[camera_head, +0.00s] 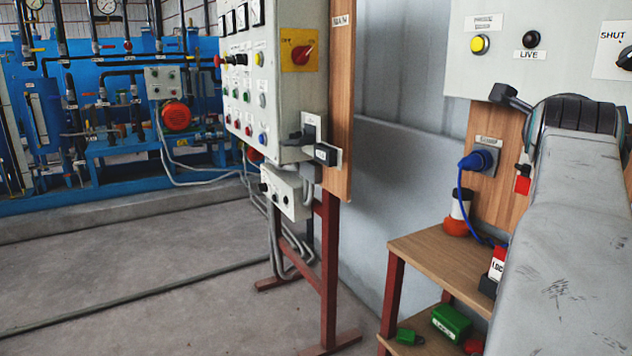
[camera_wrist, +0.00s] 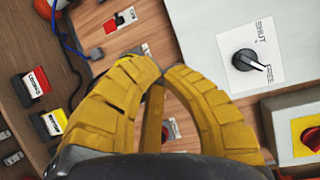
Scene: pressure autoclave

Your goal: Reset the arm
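My gripper (camera_wrist: 160,76) shows in the wrist view as two yellow segmented fingers. Their tips meet at the top, and nothing shows held between them. A narrow opening lies between the fingers lower down. Behind them are a wooden board and a pale panel with a black rotary switch (camera_wrist: 247,62), marked SHUT and FREE. My grey arm (camera_head: 570,230) fills the right side of the head view. The gripper itself cannot be made out there.
A wooden shelf stand (camera_head: 430,255) holds a white-and-orange bottle (camera_head: 458,212) and green boxes (camera_head: 451,322) beside my arm. A blue plug (camera_head: 478,160) with its cable sits above. A control cabinet (camera_head: 275,80) stands at centre. Floor at left is clear.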

